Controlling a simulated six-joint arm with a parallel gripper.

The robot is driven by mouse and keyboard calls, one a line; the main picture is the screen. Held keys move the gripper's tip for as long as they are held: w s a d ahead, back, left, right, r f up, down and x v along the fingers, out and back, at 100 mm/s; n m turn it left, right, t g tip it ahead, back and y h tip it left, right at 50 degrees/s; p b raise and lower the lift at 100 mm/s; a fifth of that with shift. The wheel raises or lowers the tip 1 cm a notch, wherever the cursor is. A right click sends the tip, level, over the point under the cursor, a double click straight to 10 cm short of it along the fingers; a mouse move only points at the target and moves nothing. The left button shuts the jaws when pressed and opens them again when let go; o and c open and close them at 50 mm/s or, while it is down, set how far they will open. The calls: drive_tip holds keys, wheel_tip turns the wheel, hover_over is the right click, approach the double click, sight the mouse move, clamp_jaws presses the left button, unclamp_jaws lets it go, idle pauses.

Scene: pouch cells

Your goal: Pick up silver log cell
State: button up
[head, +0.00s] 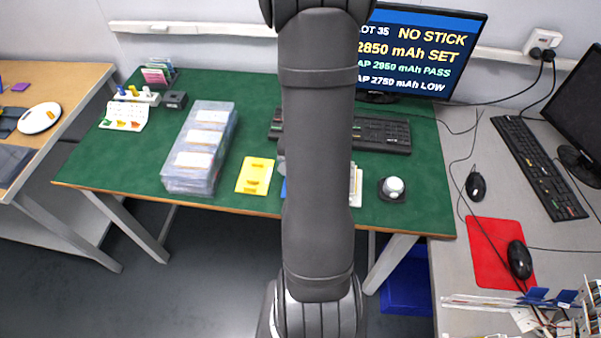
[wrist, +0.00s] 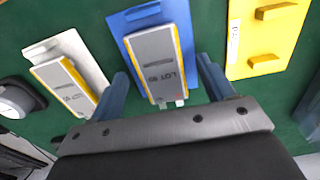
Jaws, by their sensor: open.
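In the wrist view, a silver cell (wrist: 157,68) with yellow edges and dark lettering like "LOT" lies on a blue tray (wrist: 130,22). Its two small tabs point towards my gripper. A second silver cell (wrist: 66,84) with a yellow edge lies on a white tray (wrist: 88,51) to the left. My gripper (wrist: 162,66) is open, with one finger on each side of the cell on the blue tray. I cannot tell how high the fingers are above it. In the head view my arm hides the gripper and most of both trays.
A yellow tray (head: 255,176) with raised yellow blocks lies to the left of the blue one on the green desk (head: 150,165). A clear lidded box (head: 200,148) stands further left. A round white knob (head: 393,186) is on the right; a keyboard (head: 382,134) and monitor (head: 420,50) are behind.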

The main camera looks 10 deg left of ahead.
drive_tip(key=c, duration=1)
drive_tip(key=shift+r, duration=0.1)
drive_tip(key=shift+r, duration=0.55)
drive_tip(key=r, duration=0.1)
drive_tip(key=d+r, duration=0.1)
drive_tip(key=r, duration=0.1)
drive_tip(key=shift+s+d+r, duration=0.1)
drive_tip(key=shift+s+r, duration=0.05)
drive_tip(key=shift+r, duration=0.1)
drive_tip(key=s+d+r, duration=0.4)
drive_tip(key=d+r, duration=0.2)
drive_tip(key=d, duration=0.4)
drive_tip(key=w+a+r+m, duration=0.1)
drive_tip(key=w+a+m, duration=0.2)
drive_tip(key=w, duration=2)
drive_tip(key=shift+w+r, duration=0.15)
drive_tip(key=shift+w, duration=0.2)
